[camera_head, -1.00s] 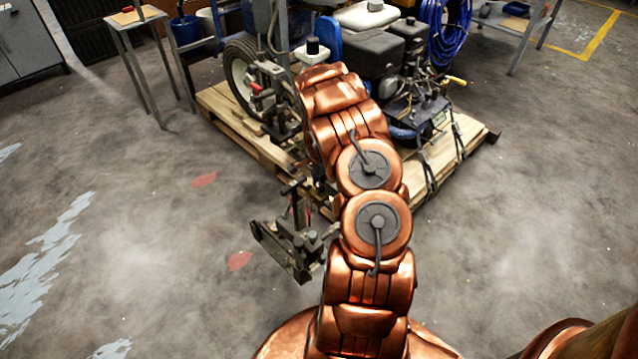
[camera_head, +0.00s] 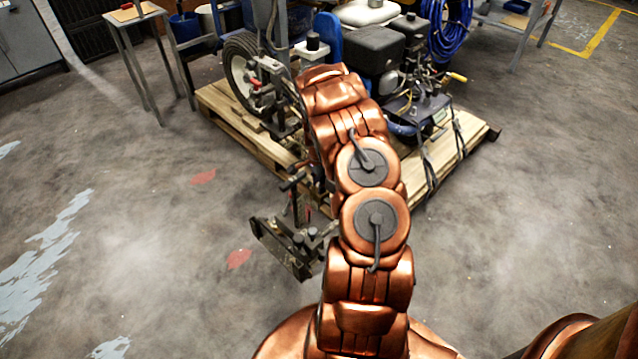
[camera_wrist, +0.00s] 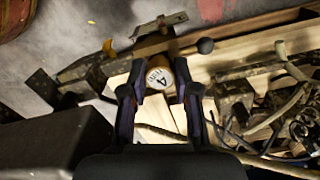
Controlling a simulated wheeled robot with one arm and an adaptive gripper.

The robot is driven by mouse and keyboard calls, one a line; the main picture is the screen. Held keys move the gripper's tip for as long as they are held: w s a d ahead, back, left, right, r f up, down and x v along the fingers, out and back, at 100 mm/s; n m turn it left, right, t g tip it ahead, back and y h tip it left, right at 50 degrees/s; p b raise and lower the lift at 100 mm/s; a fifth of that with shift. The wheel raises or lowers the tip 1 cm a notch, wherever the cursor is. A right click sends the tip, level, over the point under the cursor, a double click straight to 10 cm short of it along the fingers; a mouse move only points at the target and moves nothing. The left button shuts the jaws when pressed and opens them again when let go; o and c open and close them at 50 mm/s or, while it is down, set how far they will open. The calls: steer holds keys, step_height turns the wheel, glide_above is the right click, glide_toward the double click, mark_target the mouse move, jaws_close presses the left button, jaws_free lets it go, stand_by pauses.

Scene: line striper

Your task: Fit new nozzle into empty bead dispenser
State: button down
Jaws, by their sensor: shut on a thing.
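In the wrist view my gripper (camera_wrist: 160,92) is shut on a small round piece with a white, dark-marked face and an orange-brown body (camera_wrist: 160,76), which I take for the nozzle. It sits between both fingertips. A long metal bracket (camera_wrist: 100,66) lies just beyond it; it seems to be the assembly low in front of the striper in the head view (camera_head: 290,245). I cannot tell which part is the bead dispenser or its opening. In the head view my own arm hides the gripper and the held piece.
The line striper with its black engine (camera_head: 374,48) stands on a wooden pallet (camera_head: 232,122). Loose hoses and cables (camera_wrist: 285,95) lie to the right in the wrist view. A small side table (camera_head: 130,16) stands back left. The concrete floor at left (camera_head: 130,210) is mostly clear.

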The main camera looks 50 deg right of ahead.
steer(key=shift+f, duration=0.45)
steer(key=c, duration=0.8)
jaws_free()
steer(key=o, duration=0.3)
steer(key=shift+o, duration=0.2)
steer(key=shift+r, duration=0.1)
steer(key=shift+s+r+p, duration=0.1)
steer(key=shift+r+p, duration=0.35)
steer(key=shift+r, duration=3)
